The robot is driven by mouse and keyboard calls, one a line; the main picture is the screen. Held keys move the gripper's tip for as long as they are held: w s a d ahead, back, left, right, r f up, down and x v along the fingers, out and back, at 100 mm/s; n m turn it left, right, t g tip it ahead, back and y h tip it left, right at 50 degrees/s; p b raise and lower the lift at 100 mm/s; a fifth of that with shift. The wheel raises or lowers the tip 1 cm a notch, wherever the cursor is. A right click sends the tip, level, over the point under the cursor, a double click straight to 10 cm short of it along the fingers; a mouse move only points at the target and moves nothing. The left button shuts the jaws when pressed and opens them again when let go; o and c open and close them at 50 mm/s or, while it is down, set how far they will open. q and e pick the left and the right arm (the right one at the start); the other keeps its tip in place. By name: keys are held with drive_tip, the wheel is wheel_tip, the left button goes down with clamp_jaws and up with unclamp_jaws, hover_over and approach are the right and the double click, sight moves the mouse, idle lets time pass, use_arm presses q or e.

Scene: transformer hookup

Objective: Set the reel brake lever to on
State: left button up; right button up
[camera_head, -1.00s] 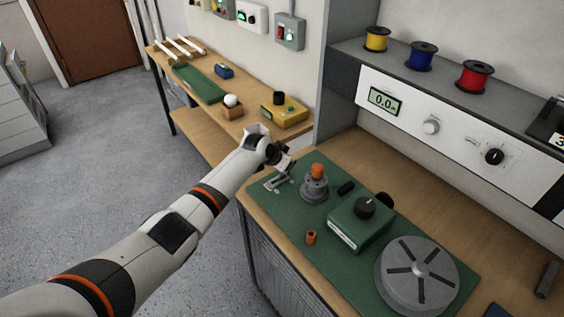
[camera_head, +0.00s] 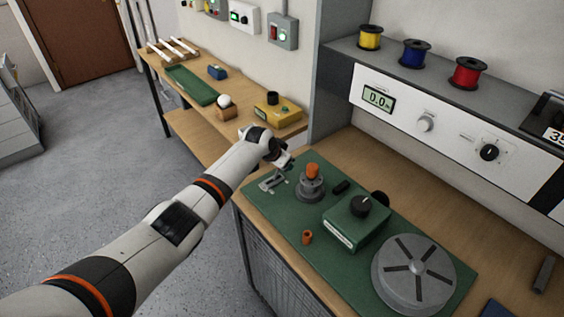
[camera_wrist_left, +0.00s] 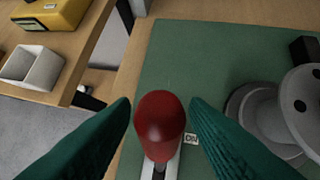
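The reel brake lever has a red knob (camera_wrist_left: 160,125), which shows in the left wrist view on a pale metal slotted bracket. In the head view the lever's metal bracket (camera_head: 270,182) sits at the far left corner of the green board (camera_head: 275,212), and my gripper partly hides the lever. My left gripper (camera_head: 287,161) is over it. In the left wrist view its teal fingers (camera_wrist_left: 160,103) are spread on either side of the knob, with narrow gaps showing. My right gripper is in neither view.
A grey post with an orange top (camera_head: 312,184) stands close right of the lever. A green box with a black dial (camera_head: 355,226), a loose orange piece (camera_head: 307,237) and a grey reel disc (camera_head: 413,275) are further right. A wooden bench with a yellow box (camera_head: 278,113) is behind.

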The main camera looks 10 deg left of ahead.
use_arm(q)
drive_tip(key=v, duration=1.2)
drive_tip(key=shift+p, duration=0.3)
